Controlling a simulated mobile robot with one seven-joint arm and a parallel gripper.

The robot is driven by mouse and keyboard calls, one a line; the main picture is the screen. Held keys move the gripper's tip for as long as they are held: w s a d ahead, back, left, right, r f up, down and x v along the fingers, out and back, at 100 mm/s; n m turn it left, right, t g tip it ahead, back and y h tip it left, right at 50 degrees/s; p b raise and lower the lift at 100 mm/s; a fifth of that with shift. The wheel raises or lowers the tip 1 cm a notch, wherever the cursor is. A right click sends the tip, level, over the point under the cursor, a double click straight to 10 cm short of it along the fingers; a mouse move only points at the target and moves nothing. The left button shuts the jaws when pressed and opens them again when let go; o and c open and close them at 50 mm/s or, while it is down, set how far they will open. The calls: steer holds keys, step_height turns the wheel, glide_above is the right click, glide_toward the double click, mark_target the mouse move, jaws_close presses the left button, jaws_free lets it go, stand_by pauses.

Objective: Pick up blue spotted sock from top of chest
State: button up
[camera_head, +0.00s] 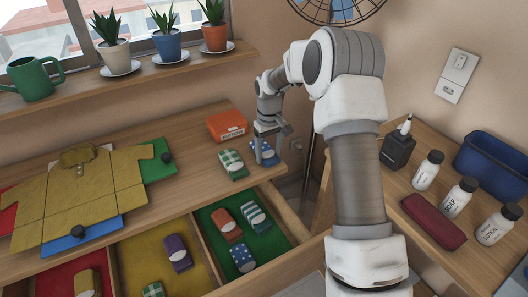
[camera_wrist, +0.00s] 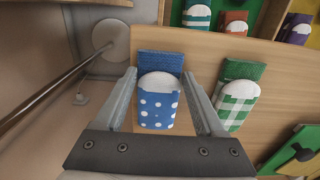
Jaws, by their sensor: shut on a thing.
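The blue spotted sock (camera_head: 264,152) is on top of the chest (camera_head: 190,150), near its right end. In the wrist view the blue spotted sock (camera_wrist: 158,103) is folded, with white dots and a white patch, and lies between my fingers. My gripper (camera_head: 265,130) points down over the sock and is shut on it. In the wrist view my gripper (camera_wrist: 160,92) has one finger on each side of the sock. The sock appears at chest-top height; I cannot tell whether it still touches the wood.
A green checked sock (camera_head: 232,164) lies close to the left of my gripper, and an orange box (camera_head: 227,126) stands behind. An open drawer with a green compartment (camera_head: 208,215) holds several socks in front. A floor-lamp or fan pole (camera_head: 312,165) rises to the right.

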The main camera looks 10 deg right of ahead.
steer(key=c, duration=0.4)
steer(key=shift+r, duration=0.1)
